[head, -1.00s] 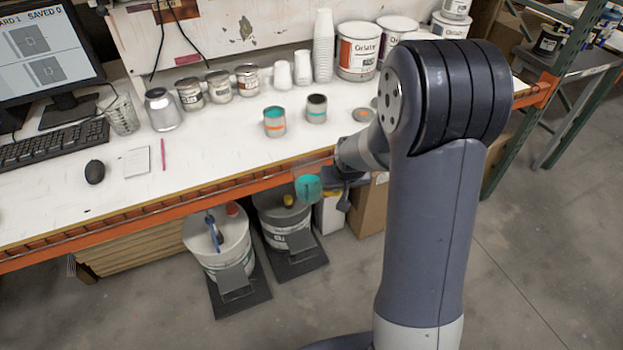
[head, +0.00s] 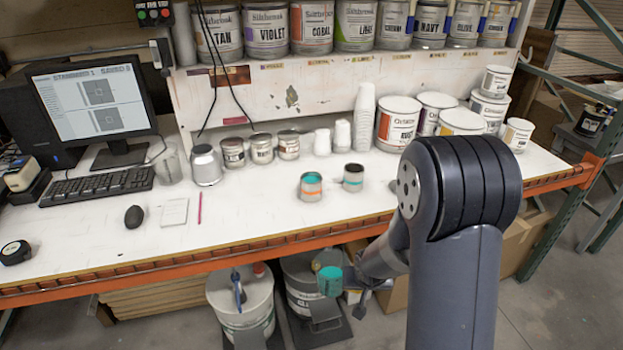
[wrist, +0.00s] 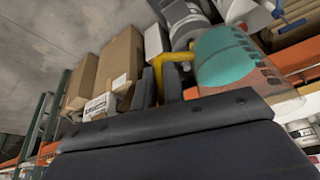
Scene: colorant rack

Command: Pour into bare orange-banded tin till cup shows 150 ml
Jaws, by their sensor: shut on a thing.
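My gripper (head: 350,281) is shut on a clear measuring cup (head: 330,281) holding teal liquid, in front of the bench's front edge. In the wrist view the cup (wrist: 228,60) is at upper right, and a yellow piece, apparently its handle, is between my dark fingers (wrist: 160,82). Marks show on the cup wall, but I cannot read the level. The orange-banded tin (head: 311,188) stands upright and open on the bench, with teal inside. Another open tin (head: 353,178), with a teal band and dark inside, stands to its right. The cup is apart from both tins.
Small cans (head: 261,148), stacked white cups (head: 363,118) and large paint tins (head: 397,122) line the bench's back. A keyboard (head: 95,186) and mouse (head: 134,217) are at left. Buckets (head: 240,305) stand below the bench. Bench space in front of the tins is clear.

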